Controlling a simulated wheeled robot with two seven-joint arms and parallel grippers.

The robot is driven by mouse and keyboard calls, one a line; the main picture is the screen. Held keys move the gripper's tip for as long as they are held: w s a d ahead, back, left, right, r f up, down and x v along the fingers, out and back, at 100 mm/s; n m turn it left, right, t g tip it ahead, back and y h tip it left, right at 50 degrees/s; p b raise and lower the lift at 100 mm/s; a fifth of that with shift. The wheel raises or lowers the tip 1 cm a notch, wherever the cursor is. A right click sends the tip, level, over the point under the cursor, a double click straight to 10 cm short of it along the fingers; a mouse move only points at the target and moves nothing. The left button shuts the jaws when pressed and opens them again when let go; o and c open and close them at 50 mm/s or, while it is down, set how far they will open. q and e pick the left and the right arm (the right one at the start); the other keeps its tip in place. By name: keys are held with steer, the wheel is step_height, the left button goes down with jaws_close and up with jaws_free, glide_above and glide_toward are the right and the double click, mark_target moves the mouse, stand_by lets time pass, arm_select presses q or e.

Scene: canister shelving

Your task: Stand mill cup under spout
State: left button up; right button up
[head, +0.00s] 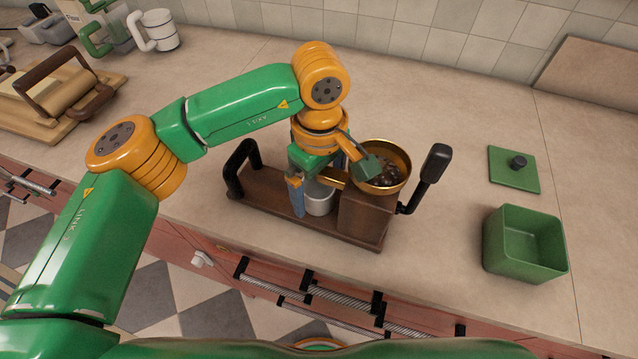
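The mill has a wooden base (262,198) with a wooden box (364,220), a brass bowl (402,158) holding dark beans, and a black crank (431,172). A white cup (319,201) stands upright on the base, just left of the box. A short brass piece (333,181), apparently the spout, juts left from the box over the cup. My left gripper (333,183) is open above the cup, one finger left of it and the other over the bowl's near left edge. The gripper partly hides the cup and spout; contact with the cup cannot be told. My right gripper is not in view.
A green open box (524,247) and its green lid (514,168) lie to the right. A black handle (243,168) rises at the base's left end. Counter behind the mill is clear.

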arm_select(q)
steer(key=shift+r, duration=0.15)
steer(key=shift+w+r, duration=0.1)
steer(key=shift+r, duration=0.2)
step_height(320, 180, up, 11)
steer(key=shift+r, duration=0.2)
steer(key=shift+r, duration=0.1)
